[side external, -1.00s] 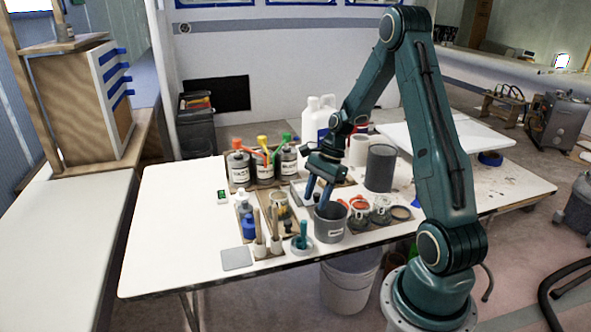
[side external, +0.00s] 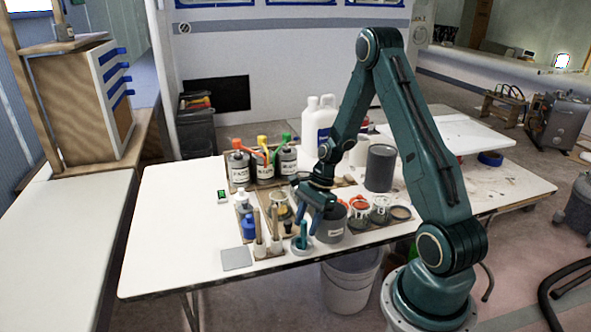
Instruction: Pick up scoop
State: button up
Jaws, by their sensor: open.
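A small teal tool that looks like the scoop (side external: 303,241) stands upright in a shallow white dish (side external: 301,251) near the table's front edge. My gripper (side external: 307,221) is open, with its blue fingers pointing down just above and around the top of the tool. I cannot tell from this view whether a finger touches it. The grey pot (side external: 331,229) stands right beside the gripper, on its right, and the fingers partly cover the pot's left side.
Wooden-handled brushes (side external: 260,242) stand just left of the dish. Labelled cans with coloured spouts (side external: 262,165) stand behind. A dark grey cylinder (side external: 380,170) and open jars (side external: 379,211) lie to the right.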

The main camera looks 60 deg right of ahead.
aim_at(303, 234)
jog(key=shift+x, duration=1.75)
jog(key=shift+a, duration=0.1)
grip_shut()
